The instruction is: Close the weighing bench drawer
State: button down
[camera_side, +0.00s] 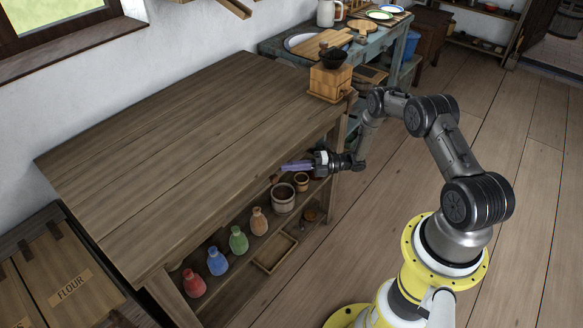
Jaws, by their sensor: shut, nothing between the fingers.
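I cannot make out an open drawer box; the band under the front edge of the top is in shade and partly behind my gripper. A small reddish-brown knob-like spot shows just below and left of the fingertips. My gripper (284,167) is shut and empty, with its fingers pointing left at the bench's front edge, close to its right part. I cannot tell whether the fingers touch the bench.
A wooden grinder (330,80) stands at the top's right end.

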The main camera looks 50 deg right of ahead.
jog(key=shift+w+r, duration=0.1)
jog(key=shift+w, duration=0.25)
